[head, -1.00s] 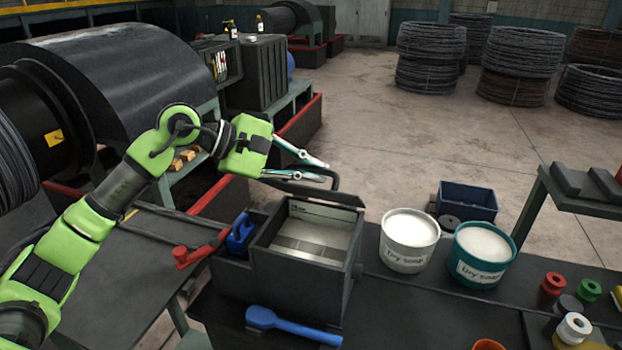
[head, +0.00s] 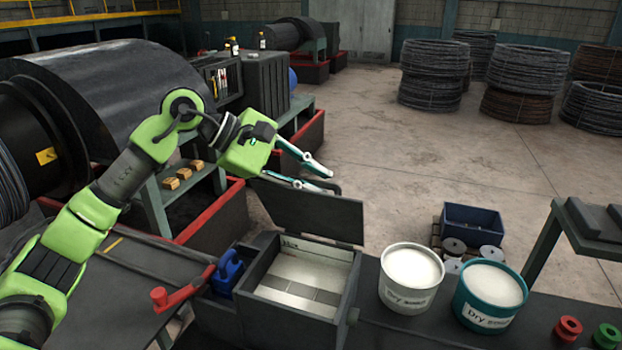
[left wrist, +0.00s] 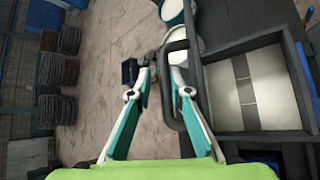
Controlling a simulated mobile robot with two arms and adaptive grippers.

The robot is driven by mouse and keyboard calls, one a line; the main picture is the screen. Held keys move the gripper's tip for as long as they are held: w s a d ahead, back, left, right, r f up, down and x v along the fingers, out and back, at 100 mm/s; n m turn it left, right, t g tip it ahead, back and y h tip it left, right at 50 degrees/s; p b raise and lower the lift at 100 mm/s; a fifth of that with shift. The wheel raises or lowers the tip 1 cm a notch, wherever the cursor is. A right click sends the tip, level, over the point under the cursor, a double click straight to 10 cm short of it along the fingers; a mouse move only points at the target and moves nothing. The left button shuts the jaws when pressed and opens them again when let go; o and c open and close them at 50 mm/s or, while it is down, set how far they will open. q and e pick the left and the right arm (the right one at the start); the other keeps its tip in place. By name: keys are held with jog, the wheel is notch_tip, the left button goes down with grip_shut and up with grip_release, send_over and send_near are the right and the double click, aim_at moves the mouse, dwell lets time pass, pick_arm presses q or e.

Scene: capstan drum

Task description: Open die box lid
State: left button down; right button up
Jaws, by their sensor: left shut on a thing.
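The die box (head: 342,315) is a dark grey open-topped box on the bench, with pale and grey panels inside. Its dark lid (head: 305,212) stands raised along the far edge, its flat underside facing me. The lid's bar handle (head: 336,188) sticks out at the top. My left gripper (head: 322,178) reaches in from the left and is shut on this handle. In the left wrist view, the fingers (left wrist: 158,82) come up to the looped handle (left wrist: 166,110), with the box interior (left wrist: 238,90) beyond to the right. My right gripper is out of view.
A blue crate (head: 470,225) stands behind the buckets. Open floor lies beyond the bench.

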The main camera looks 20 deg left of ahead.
pick_arm(q)
jog(key=shift+w+a+r, duration=0.15)
jog(key=shift+w+r, duration=0.25)
jog(key=shift+w, duration=0.15)
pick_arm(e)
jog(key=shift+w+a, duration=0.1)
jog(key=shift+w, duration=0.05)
pick_arm(q)
jog(key=c, duration=2.4)
grip_release()
jog(key=shift+w, duration=0.1)
jog(key=shift+f, duration=0.35)
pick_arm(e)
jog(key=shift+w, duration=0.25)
